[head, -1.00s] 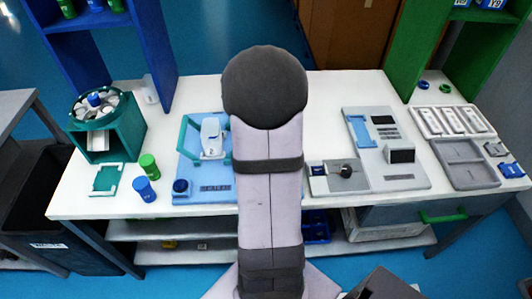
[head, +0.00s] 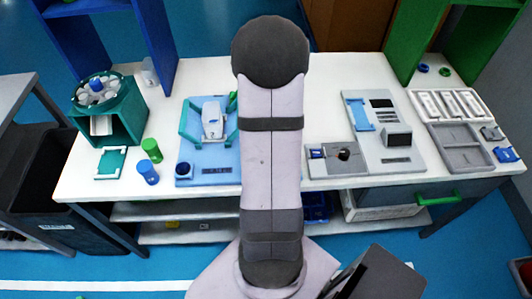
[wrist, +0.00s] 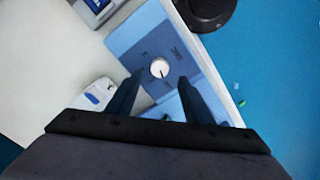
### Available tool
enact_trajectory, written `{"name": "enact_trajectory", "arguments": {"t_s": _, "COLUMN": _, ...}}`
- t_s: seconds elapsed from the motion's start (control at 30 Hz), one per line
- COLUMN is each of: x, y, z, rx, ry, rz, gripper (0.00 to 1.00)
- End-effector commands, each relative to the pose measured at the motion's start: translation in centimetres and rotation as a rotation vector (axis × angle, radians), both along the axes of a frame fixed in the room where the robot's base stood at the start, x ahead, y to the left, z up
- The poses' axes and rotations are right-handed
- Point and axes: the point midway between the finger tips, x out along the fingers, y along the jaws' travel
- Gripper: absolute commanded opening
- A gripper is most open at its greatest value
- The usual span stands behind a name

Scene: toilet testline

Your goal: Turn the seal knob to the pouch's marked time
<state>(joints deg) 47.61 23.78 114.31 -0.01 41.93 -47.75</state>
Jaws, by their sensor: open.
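A round white knob (wrist: 160,68) with a thin dark pointer line sits on a dark blue panel (wrist: 174,52) in the wrist view. The panel is on a light blue housing (wrist: 133,40) near the table's front edge. The small markings around the knob are too small to read. My gripper (wrist: 157,84) is open. Its two dark fingers reach toward the panel on either side of the knob's lower side, and nothing is held between them. In the head view my own arm hides my gripper and the knob. I cannot identify the pouch or its marked time.
A white object with a blue patch (wrist: 98,93) lies left of the housing. A black round object (wrist: 205,10) is beyond the table edge. In the head view, a blue station (head: 207,180) stands left of my arm and a grey console (head: 400,152) right of it.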

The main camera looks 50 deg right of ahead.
Motion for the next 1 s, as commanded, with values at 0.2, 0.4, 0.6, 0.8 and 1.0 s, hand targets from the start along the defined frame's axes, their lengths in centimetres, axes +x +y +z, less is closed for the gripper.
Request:
{"name": "enact_trajectory", "arguments": {"t_s": 0.2, "x": -0.1, "y": 0.1, "z": -2.6, "rx": 0.003, "ry": 0.003, "rz": -0.001, "gripper": 0.47}}
{"name": "enact_trajectory", "arguments": {"t_s": 0.4, "x": -0.1, "y": 0.1, "z": -4.9, "rx": 0.002, "ry": 0.002, "rz": -0.002, "gripper": 0.47}}
{"name": "enact_trajectory", "arguments": {"t_s": 0.6, "x": 0.0, "y": 0.0, "z": -6.2, "rx": 0.0, "ry": 0.0, "rz": -0.002, "gripper": 0.47}}
{"name": "enact_trajectory", "arguments": {"t_s": 0.8, "x": 0.0, "y": 0.0, "z": -6.5, "rx": -0.001, "ry": -0.001, "rz": -0.002, "gripper": 0.47}}
{"name": "enact_trajectory", "arguments": {"t_s": 1.0, "x": 0.0, "y": 0.0, "z": -6.5, "rx": -0.001, "ry": 0.0, "rz": -0.002, "gripper": 0.33}}
